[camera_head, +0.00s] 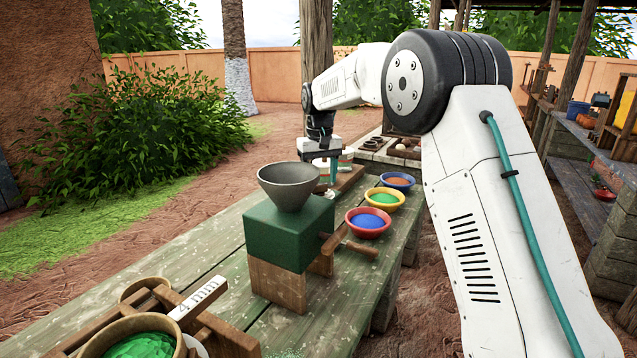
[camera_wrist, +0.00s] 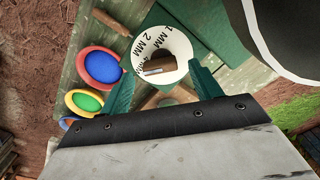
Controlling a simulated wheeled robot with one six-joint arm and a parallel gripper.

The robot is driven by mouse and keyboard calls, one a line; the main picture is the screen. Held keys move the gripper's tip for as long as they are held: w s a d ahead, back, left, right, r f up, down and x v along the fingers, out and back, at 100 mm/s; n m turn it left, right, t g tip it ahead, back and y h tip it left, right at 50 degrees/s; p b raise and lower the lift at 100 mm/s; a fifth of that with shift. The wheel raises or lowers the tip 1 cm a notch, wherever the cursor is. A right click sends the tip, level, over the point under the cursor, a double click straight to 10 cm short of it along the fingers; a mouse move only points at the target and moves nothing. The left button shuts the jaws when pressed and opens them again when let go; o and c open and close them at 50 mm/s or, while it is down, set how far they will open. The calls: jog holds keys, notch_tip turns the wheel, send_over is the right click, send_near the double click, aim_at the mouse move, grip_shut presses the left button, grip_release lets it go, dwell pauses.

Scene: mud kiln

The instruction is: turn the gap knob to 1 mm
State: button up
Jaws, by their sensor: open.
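The gap knob (camera_wrist: 159,66) is a small brown bar with a pale end, in the middle of a white dial (camera_wrist: 178,44). The dial reads 1 MM at the top, 2 MM below it, then a partly hidden label, perhaps 4 MM. The bar's left end lies near that lowest label. My gripper (camera_wrist: 162,74) is open, its teal fingers on either side of the knob in the picture; I see no contact. In the head view my gripper (camera_head: 333,180) points down behind the grey hopper (camera_head: 289,187) of the green mill (camera_head: 285,238). The dial is hidden there.
A wooden crank (camera_head: 350,243) sticks out at the mill's right. Bowls of blue (camera_head: 369,223), green (camera_head: 384,199) and orange-brown (camera_head: 397,182) powder stand beyond it on the weathered bench (camera_head: 225,250). A wooden stand with a marked white plate (camera_head: 198,297) is at front left.

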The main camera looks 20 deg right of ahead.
aim_at(320, 190)
jog(key=shift+f, duration=1.1)
jog(key=c, duration=1)
jog(key=shift+a, duration=0.15)
